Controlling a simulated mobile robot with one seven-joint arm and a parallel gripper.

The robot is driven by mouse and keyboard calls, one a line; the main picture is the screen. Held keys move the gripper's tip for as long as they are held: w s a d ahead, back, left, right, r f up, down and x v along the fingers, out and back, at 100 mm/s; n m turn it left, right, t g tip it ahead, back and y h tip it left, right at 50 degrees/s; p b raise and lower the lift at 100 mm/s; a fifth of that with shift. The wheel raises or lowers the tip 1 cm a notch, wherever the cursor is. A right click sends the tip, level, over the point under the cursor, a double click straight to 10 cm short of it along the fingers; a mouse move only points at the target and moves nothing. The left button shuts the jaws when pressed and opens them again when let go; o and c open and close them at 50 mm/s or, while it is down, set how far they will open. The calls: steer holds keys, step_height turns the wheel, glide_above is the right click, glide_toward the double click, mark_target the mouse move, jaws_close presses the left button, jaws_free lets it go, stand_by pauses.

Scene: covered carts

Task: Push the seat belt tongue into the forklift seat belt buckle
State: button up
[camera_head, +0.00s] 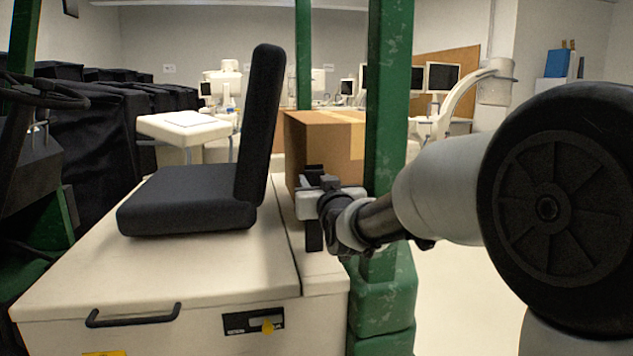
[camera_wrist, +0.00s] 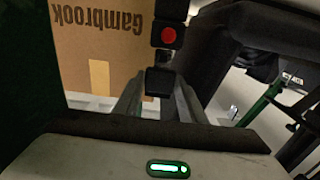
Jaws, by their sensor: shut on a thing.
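My gripper (camera_wrist: 158,98) is shut on a small black piece, which I take to be the seat belt tongue (camera_wrist: 160,82). In the wrist view a black block with a red button, the buckle (camera_wrist: 168,37), lies just above the held piece in the picture, nearly in line with it. A narrow gap seems to show between them; I cannot tell whether any metal enters the buckle. In the head view my gripper (camera_head: 312,187) is right of the black seat (camera_head: 190,200), by a dark upright part (camera_head: 314,238). Tongue and buckle are too small to separate there.
A cardboard box (camera_head: 325,145) stands behind my gripper; its upside-down lettering shows in the wrist view (camera_wrist: 100,35). A green post (camera_head: 388,100) rises close to the right. The pale seat base (camera_head: 180,275) carries a black handle (camera_head: 133,317). Black-covered carts (camera_head: 110,140) stand at left.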

steer(key=shift+f, duration=1.7)
steer(key=o, duration=1.1)
steer(key=shift+o, duration=0.3)
steer(key=p+v, duration=0.1)
steer(key=v, duration=1.6)
steer(key=shift+s, duration=0.25)
steer(key=shift+r, duration=0.15)
